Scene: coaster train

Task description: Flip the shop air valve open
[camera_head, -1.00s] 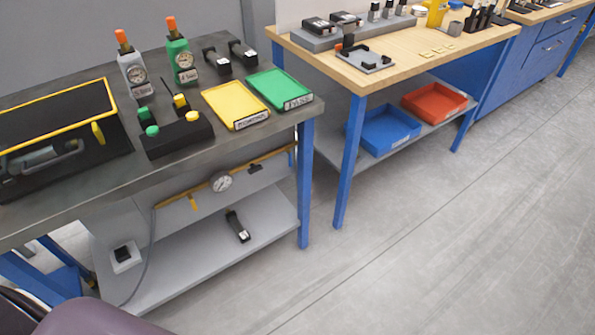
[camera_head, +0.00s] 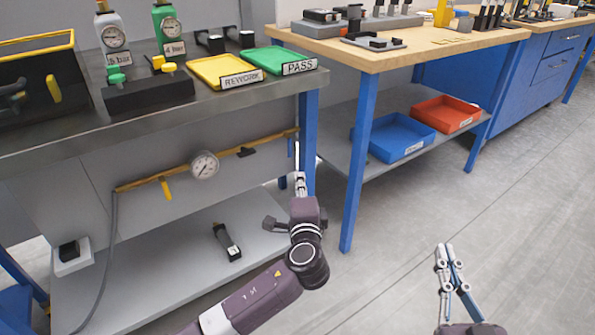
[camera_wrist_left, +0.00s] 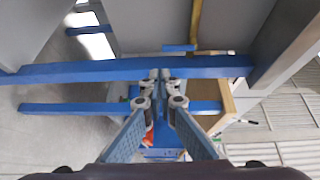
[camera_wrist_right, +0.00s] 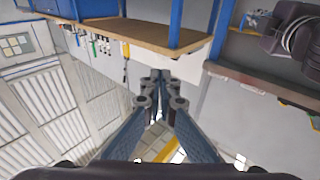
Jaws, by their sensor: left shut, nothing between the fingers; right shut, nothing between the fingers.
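A yellow air pipe (camera_head: 140,183) runs along the panel under the near bench. It carries a round gauge (camera_head: 205,165), a yellow lever (camera_head: 166,188) hanging down left of the gauge, and a black handle (camera_head: 246,152) lying nearly along the pipe to its right. No label shows which one is the shop air valve. My left gripper (camera_head: 299,172) is shut and empty, right of the black handle by the bench's blue front leg; its fingers show in the left wrist view (camera_wrist_left: 161,76). My right gripper (camera_head: 447,254) is shut and empty over open floor, also in the right wrist view (camera_wrist_right: 160,80).
The near bench top (camera_head: 60,150) overhangs the pipe. A grey lower shelf (camera_head: 165,275) holds a black device (camera_head: 227,242). A blue leg (camera_head: 308,130) stands at the bench's right end. A wooden bench (camera_head: 400,55) stands beyond. Floor at right is clear.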

